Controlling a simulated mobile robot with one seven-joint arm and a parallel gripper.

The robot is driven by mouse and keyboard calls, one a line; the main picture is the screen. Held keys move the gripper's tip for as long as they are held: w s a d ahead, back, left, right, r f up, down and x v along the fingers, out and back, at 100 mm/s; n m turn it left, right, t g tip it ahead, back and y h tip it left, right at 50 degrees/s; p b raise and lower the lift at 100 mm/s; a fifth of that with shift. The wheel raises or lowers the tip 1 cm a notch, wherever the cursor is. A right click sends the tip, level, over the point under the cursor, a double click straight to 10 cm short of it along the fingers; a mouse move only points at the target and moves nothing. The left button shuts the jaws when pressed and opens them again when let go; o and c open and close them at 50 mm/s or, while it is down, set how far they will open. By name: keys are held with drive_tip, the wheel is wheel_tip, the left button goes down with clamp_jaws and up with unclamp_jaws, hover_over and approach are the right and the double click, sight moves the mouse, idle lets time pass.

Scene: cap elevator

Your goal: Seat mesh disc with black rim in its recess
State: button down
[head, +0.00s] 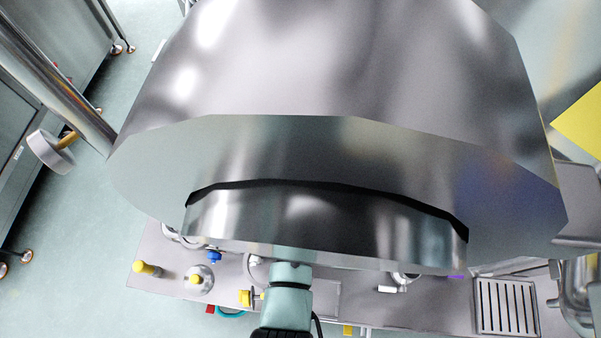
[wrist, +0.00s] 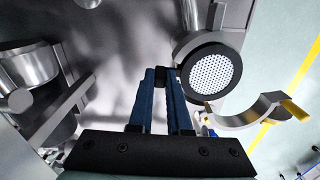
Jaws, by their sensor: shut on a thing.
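The mesh disc (wrist: 213,73) shows in the wrist view as a white perforated round face with a black rim. My gripper (wrist: 166,72) has blue fingers close together, shut on the disc at its left rim, where a small black part meets the fingertips. The disc lies in front of the end of a round metal fitting (wrist: 191,47), with its mesh face towards the camera. I cannot tell whether it touches the fitting or sits in a recess, as the contact side is hidden. In the head view a large metal vessel hides the gripper and the disc.
A curved metal half-clamp (wrist: 247,116) with yellow parts stands beside the disc, lower right. Metal pipework (wrist: 34,66) is at the left of the wrist view. The vessel (head: 330,60) fills the head view above a bench (head: 160,285) with yellow-knobbed fittings.

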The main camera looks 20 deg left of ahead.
drive_tip(key=shift+f, duration=0.35)
drive_tip(key=c, duration=0.8)
unclamp_jaws()
drive_tip(key=shift+r, duration=0.1)
wheel_tip(320, 180, up, 3)
drive_tip(key=shift+f+p, duration=0.2)
drive_tip(key=shift+p, duration=0.9)
drive_tip(key=shift+r, duration=2.1)
